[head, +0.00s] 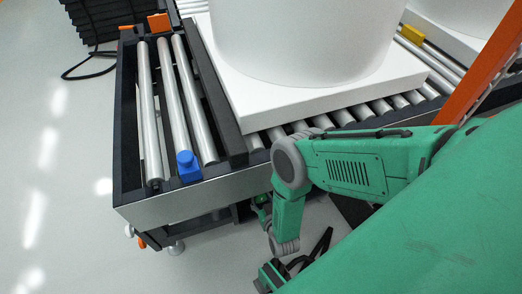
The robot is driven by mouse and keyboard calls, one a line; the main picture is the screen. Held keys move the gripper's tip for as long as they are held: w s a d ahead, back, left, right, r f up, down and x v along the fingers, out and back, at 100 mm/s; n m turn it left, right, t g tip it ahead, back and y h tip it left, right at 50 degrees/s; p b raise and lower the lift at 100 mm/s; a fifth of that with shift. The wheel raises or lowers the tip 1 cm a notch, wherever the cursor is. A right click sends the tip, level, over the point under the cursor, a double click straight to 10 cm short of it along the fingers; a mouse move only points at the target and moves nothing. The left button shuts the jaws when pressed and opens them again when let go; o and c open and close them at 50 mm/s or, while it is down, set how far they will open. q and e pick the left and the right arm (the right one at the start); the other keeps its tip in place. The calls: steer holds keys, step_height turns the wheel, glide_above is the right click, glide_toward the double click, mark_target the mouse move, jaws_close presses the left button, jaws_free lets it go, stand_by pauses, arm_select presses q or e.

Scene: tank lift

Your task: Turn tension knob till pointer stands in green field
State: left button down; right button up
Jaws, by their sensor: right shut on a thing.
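My right arm comes in from the right across the conveyor's near side and bends down. Its gripper (312,252) shows as dark fingers low in the picture, near the floor side of the conveyor. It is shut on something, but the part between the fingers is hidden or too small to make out. The tension knob, its pointer and the green field cannot be made out clearly. A small green and dark part (262,205) sits under the conveyor's near edge, partly behind my forearm; I cannot tell what it is. My left gripper is not in view.
The roller conveyor (165,208) has a blue block (187,166) at its near left end and an orange block (159,23) at its far left. A large white tank (300,40) stands on a white slab (262,112) on the rollers.

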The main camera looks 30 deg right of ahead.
stand_by(0.3)
steer(key=m+y, duration=0.2)
steer(key=m, duration=0.1)
steer(key=shift+s+d+t, duration=0.1)
steer(key=shift+d+t, duration=0.05)
steer(key=shift+t, duration=0.25)
steer(key=m+t+y, duration=0.1)
steer(key=m+y, duration=0.1)
steer(key=m, duration=0.1)
steer(key=shift+f, duration=0.1)
steer(key=m, duration=0.2)
steer(key=m+t+y, duration=0.1)
steer(key=shift+s+d+f+m, duration=0.1)
steer(key=shift+d+m, duration=0.05)
steer(key=shift+m, duration=0.25)
steer(key=shift+m+t+y, duration=0.5)
steer(key=shift+m+t, duration=0.3)
steer(key=shift+m, duration=0.8)
steer(key=shift+f, duration=0.1)
steer(key=o, duration=1.2)
steer(key=shift+d, duration=0.1)
